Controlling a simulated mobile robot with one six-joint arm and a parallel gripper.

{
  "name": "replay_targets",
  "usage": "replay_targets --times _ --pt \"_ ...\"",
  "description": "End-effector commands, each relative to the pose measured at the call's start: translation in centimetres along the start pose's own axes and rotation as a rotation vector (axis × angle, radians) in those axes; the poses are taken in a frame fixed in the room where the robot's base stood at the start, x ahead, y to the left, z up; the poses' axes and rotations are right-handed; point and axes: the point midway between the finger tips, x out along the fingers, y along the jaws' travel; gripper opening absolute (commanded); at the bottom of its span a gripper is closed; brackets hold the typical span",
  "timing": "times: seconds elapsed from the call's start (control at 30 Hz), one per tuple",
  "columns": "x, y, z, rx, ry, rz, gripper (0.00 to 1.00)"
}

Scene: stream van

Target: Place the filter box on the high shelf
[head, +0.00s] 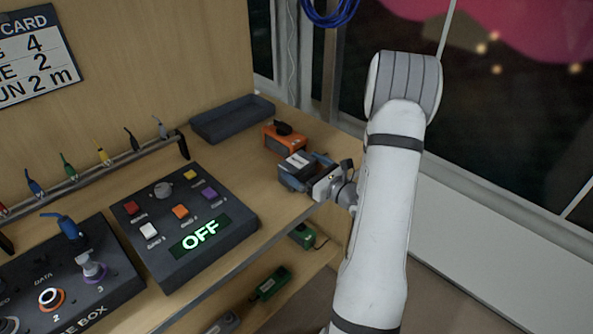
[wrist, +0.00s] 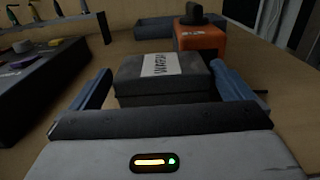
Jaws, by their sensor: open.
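A dark grey box with a white printed label (head: 297,161), which I take to be the filter box, sits on the wooden counter near its right edge. In the wrist view the box (wrist: 165,80) lies between my two blue fingers. My gripper (head: 304,172) is open, with a finger on either side of the box. A small gap shows beside the left finger; contact on the right is unclear. The wooden counter (head: 215,160) is the upper surface in view, with a lower shelf (head: 300,275) beneath it. No surface is marked as the high shelf.
An orange device with a black top (head: 283,137) stands just behind the box. A dark open tray (head: 232,118) lies at the back. A control panel reading OFF (head: 188,220) is to the left. Green items (head: 272,283) sit on the lower shelf.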

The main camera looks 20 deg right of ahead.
Motion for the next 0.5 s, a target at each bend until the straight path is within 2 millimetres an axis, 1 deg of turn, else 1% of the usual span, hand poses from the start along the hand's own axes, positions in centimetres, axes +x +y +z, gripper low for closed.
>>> replay_targets --times 0.03,0.1,0.2,0.3,0.47,0.5 --pt "0.9 0.1 -0.2 0.0 0.001 0.005 1.0" --pt "1.9 0.0 -0.2 -0.001 0.0 0.003 1.0" --pt "2.9 0.0 -0.2 -0.001 0.0 0.002 1.0" --pt "3.2 -0.1 -0.2 -0.001 0.0 0.001 1.0" --pt "3.2 -0.1 -0.2 -0.001 0.0 0.0 1.0" --pt "3.2 -0.1 -0.2 -0.001 0.0 0.0 0.98"
